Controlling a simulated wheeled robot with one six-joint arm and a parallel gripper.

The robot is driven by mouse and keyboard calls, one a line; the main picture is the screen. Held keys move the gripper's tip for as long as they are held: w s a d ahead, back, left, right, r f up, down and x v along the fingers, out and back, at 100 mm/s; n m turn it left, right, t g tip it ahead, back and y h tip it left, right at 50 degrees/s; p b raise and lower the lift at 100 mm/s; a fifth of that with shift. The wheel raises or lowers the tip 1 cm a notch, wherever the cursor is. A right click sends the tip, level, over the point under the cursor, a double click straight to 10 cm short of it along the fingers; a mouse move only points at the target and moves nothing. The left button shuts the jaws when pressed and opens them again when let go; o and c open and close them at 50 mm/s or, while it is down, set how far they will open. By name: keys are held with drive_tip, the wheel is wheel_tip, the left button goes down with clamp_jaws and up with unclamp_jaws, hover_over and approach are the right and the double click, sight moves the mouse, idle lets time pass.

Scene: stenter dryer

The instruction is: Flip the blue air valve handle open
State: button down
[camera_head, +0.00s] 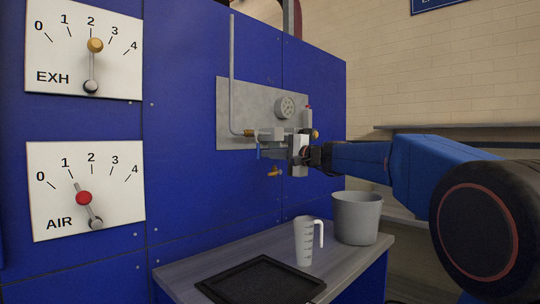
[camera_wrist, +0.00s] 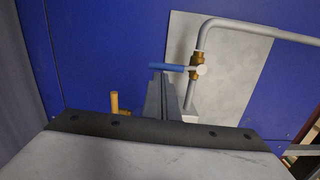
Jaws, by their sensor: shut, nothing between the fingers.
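The blue air valve handle (camera_wrist: 172,67) sticks out to the left from a brass valve (camera_wrist: 195,66) in the wrist view, across the grey pipe's short run there. In the head view the handle (camera_head: 258,151) is a thin blue strip hanging down below the valve body. My gripper (camera_wrist: 160,78) is shut and empty, with its fingertips close to the handle's middle. I cannot tell whether they touch it. In the head view my gripper (camera_head: 265,153) reaches in from the right beside the handle.
A grey plate (camera_head: 232,100) on the blue machine wall carries a gauge (camera_head: 285,107) and a vertical pipe (camera_head: 232,70). A brass fitting (camera_head: 274,171) sits below my gripper. A white jug (camera_head: 304,243), a grey bucket (camera_head: 357,218) and a black tray (camera_head: 260,281) stand on the bench below.

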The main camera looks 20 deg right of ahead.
drive_tip(key=shift+s+a+m, duration=0.15)
drive_tip(key=shift+a+m, duration=0.05)
drive_tip(key=shift+m, duration=0.1)
drive_tip(key=s+a+r+m, duration=0.2)
drive_tip(key=a+m, duration=0.1)
drive_tip(key=m, duration=0.5)
drive_tip(key=s+a+r+m+t, duration=0.1)
drive_tip(key=s+a+r+m, duration=0.1)
drive_tip(key=m, duration=0.6)
drive_tip(key=shift+s+a+r+h, duration=0.15)
drive_tip(key=shift+a+r+h, duration=0.25)
drive_tip(key=shift+a, duration=0.8)
drive_tip(key=shift+r, duration=0.2)
